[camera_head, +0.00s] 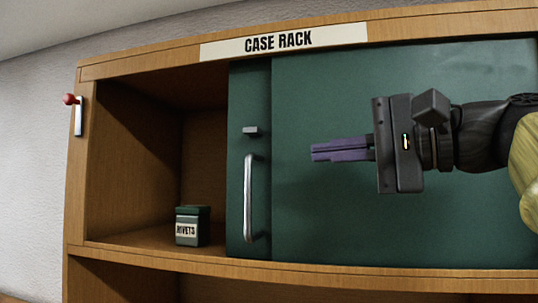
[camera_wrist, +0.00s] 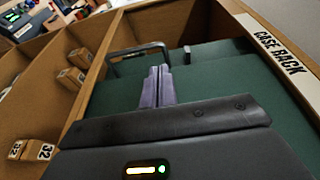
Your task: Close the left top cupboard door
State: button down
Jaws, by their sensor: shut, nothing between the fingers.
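The left top cupboard door (camera_head: 237,105) is a green panel that shows as a narrow upright strip beside the larger green right panel (camera_head: 400,80). The compartment to its left stands open. The left door bears a silver vertical handle (camera_head: 248,198) and a small grey tab (camera_head: 250,130) above it. The handle also shows in the wrist view (camera_wrist: 137,49). My gripper (camera_head: 313,152) is in front of the right panel, to the right of the handle and apart from it. Its purple fingers (camera_wrist: 156,78) are together and empty, pointing left in the head view.
A green rivets tin (camera_head: 193,226) stands in the open compartment. A red-knobbed lever (camera_head: 72,100) is on the left side of the wooden frame. The CASE RACK sign (camera_head: 284,42) is above. Numbered blocks (camera_wrist: 42,150) sit on the shelf below.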

aim_at(252, 159)
jog(key=p+x, duration=0.3)
jog(key=x, duration=0.5)
jog(key=shift+w+a+r, duration=0.1)
jog(key=shift+a+r, duration=0.1)
jog(key=shift+w+a+f, duration=0.25)
jog(key=shift+w+a, duration=0.15)
jog(key=shift+a, duration=0.05)
jog(key=shift+s, duration=0.1)
jog(key=shift+a, duration=0.1)
